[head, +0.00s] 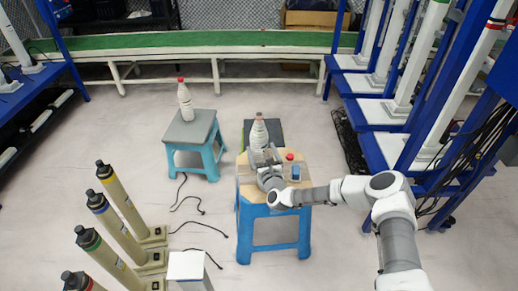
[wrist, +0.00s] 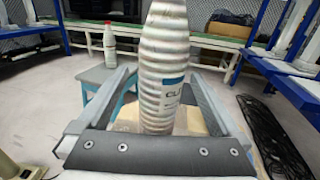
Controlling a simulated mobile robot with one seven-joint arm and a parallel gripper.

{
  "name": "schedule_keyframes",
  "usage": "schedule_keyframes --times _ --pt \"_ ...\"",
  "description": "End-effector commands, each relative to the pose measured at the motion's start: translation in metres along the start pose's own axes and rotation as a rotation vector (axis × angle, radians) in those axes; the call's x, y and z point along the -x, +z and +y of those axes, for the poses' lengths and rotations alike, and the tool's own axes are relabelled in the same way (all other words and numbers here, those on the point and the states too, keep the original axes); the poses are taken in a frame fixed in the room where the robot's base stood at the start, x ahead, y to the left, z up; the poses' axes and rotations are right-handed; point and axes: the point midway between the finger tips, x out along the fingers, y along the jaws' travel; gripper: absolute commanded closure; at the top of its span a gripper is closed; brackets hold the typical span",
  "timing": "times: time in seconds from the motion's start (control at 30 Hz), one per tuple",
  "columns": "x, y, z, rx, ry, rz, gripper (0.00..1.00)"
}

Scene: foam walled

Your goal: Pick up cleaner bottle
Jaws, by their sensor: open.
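A ribbed whitish bottle (head: 259,132) stands upright on the wooden-topped blue stool (head: 246,188). In the wrist view the bottle (wrist: 165,60) fills the middle, with a partly readable blue and white label; its top is cut off. I take it for the cleaner bottle. My gripper (head: 264,158) is low over the stool, on the near side of the bottle. In the wrist view my gripper (wrist: 162,74) is open, with one finger on each side of the bottle. I cannot tell whether either finger touches it.
A similar red-capped bottle (head: 185,101) stands on a grey-topped stool (head: 189,130) to the left. A small red item (head: 290,156) and a blue item (head: 295,172) sit right of my gripper. Tall posts (head: 122,205) stand front left; a blue rack (head: 395,110) is at right.

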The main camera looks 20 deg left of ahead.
Motion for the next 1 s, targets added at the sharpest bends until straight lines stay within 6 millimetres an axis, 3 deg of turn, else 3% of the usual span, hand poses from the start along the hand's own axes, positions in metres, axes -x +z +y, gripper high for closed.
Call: schedule_keyframes --times 0.4,0.77,1.0 --pt "-0.046 0.001 -0.004 0.002 0.0 -0.001 0.0" --pt "-0.052 0.002 -0.004 -0.001 0.0 0.0 0.0" --pt "-0.052 0.002 -0.004 0.0 0.0 0.0 0.43"
